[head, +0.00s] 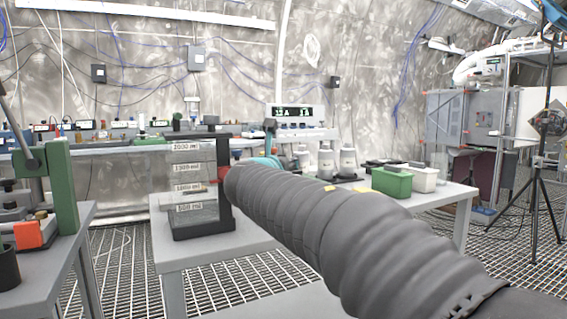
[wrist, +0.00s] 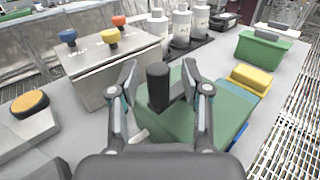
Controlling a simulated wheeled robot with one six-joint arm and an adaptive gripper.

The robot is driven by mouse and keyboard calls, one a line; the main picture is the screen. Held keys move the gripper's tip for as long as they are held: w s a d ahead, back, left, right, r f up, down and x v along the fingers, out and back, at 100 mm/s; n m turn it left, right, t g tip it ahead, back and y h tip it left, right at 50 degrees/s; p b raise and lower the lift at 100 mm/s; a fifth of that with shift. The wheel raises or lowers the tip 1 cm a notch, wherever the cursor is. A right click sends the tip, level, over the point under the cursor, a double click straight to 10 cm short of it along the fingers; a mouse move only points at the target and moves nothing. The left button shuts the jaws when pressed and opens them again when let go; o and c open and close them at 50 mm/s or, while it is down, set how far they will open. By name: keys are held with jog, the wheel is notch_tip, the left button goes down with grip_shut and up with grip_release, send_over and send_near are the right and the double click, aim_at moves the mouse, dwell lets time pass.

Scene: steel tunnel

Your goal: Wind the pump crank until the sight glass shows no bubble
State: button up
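A black upright cylindrical handle (wrist: 158,86), apparently the crank grip, stands over a green body (wrist: 185,115), apparently the pump, in the wrist view. My gripper (wrist: 163,88) has its two fingers apart, one on each side of the handle. Gaps show between the handle and both fingers. In the head view my dark ribbed arm covers the pump and the gripper. I cannot make out the sight glass or any bubble in either view.
A metal box (wrist: 110,65) with coloured knobs stands left of the green body. White canisters (wrist: 181,28) stand behind. A green bin (wrist: 263,48) and a yellow block (wrist: 250,78) are to the right. A clear graduated tank (head: 190,190) stands left of my arm.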

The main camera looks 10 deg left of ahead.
jog(key=s+a, duration=0.1)
jog(key=s, duration=1)
jog(key=shift+s+a, duration=0.25)
jog(key=shift+s, duration=0.15)
